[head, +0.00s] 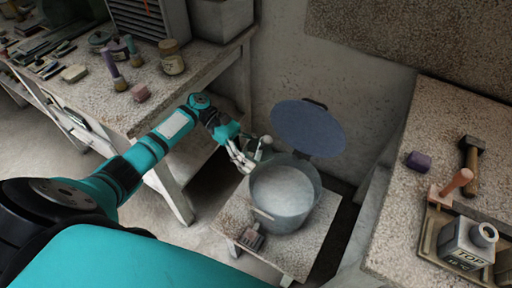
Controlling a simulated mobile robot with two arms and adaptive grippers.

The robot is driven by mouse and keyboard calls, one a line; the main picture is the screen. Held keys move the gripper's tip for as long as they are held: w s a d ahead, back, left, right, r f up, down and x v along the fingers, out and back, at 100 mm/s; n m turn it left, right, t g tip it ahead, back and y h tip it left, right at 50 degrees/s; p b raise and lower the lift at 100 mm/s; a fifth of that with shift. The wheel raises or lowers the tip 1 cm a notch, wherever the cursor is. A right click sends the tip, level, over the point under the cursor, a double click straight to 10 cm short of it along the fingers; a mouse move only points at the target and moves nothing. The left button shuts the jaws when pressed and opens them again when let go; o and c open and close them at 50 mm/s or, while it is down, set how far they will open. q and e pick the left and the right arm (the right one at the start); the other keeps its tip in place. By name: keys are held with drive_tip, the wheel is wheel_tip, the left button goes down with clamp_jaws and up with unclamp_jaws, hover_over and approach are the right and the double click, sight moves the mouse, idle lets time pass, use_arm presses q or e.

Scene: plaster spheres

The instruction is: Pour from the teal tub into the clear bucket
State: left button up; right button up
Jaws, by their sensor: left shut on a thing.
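The clear bucket (286,214) is grey and see-through and stands upright on a low speckled stand, with pale material inside. My left gripper (249,160) reaches in from the left and is at the bucket's left rim. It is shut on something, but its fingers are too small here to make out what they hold. A round slate-blue disc (308,128) with a dark handle stands tilted behind the bucket, its lower edge overlapping the bucket's back rim. I cannot make out a separate teal tub. My right gripper is not in view.
A brush (252,237) lies on the low stand (290,257) in front of the bucket. A workbench with jars (172,58) is at left.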

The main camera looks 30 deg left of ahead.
use_arm(q)
drive_tip(key=shift+a+y+p, duration=0.1)
drive_tip(key=shift+y+p, duration=0.2)
drive_tip(key=shift+y, duration=0.8)
drive_tip(key=f+y+b, duration=0.1)
drive_tip(key=y, duration=0.1)
drive_tip(key=n+y+b, duration=0.1)
drive_tip(key=y, duration=0.1)
drive_tip(key=shift+w+f+g, duration=0.1)
drive_tip(key=shift+f+g, duration=0.2)
drive_tip(key=shift+f, duration=0.1)
drive_tip(key=p, duration=0.2)
drive_tip(key=shift+d+r+y+p, duration=0.15)
drive_tip(key=shift+d+y+p, duration=0.1)
drive_tip(key=shift+y+p, duration=0.15)
drive_tip(key=p, duration=0.1)
drive_tip(key=y+p, duration=0.1)
drive_tip(key=shift+d+f+n+p, duration=0.2)
drive_tip(key=shift+f+n+p, duration=0.1)
drive_tip(key=shift+f+p, duration=0.1)
drive_tip(key=shift+f+g+b, duration=0.25)
drive_tip(key=shift+g+b, duration=0.05)
drive_tip(key=shift+b, duration=0.05)
drive_tip(key=shift+a, duration=0.1)
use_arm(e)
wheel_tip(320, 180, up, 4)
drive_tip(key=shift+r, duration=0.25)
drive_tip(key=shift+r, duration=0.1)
